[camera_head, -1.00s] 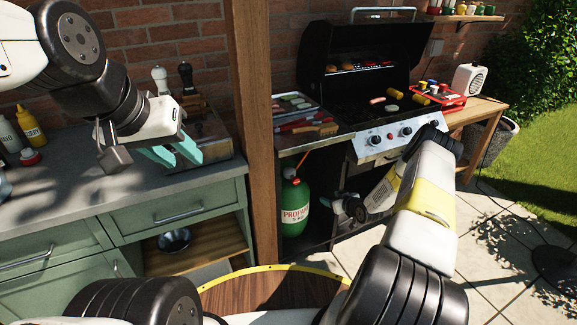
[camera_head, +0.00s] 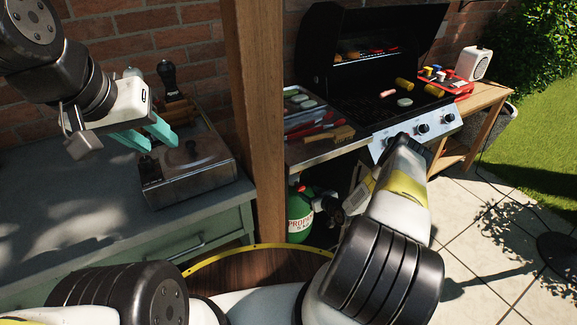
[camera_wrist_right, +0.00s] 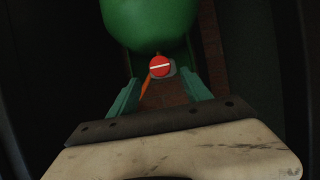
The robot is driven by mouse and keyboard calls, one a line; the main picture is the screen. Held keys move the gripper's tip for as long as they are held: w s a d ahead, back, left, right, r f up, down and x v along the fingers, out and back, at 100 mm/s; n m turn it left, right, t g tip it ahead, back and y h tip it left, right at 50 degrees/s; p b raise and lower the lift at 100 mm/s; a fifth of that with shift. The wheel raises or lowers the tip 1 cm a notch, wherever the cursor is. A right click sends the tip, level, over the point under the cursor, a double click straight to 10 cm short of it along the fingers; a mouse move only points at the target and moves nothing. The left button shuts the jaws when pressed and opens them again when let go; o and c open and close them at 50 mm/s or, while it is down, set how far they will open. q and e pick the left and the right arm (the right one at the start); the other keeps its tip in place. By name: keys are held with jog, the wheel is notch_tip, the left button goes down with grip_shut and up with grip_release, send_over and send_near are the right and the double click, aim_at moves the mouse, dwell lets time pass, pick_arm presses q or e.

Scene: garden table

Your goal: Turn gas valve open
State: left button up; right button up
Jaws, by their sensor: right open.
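The gas valve is a red round knob (camera_wrist_right: 160,67) with a white bar lying nearly level across it. It sits against the green propane tank (camera_wrist_right: 150,22), which in the head view stands below the grill (camera_head: 299,217). My right gripper (camera_wrist_right: 160,88) is open, with one teal finger on either side of the knob in the wrist view. I cannot tell whether the fingers touch it. My left gripper (camera_head: 161,145) is open and empty above the counter.
An orange hose (camera_wrist_right: 146,88) runs down from the knob. The open grill (camera_head: 375,60) stands above the tank, with its control panel (camera_head: 415,132) in front. A wooden post (camera_head: 257,120) rises left of the tank. A metal box (camera_head: 188,170) sits below my left gripper.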

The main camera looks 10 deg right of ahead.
aim_at(302, 188)
jog(key=x, duration=0.7)
jog(key=shift+w+a+f, duration=0.15)
jog(key=shift+w, duration=0.1)
jog(key=shift+c, duration=0.3)
grip_shut()
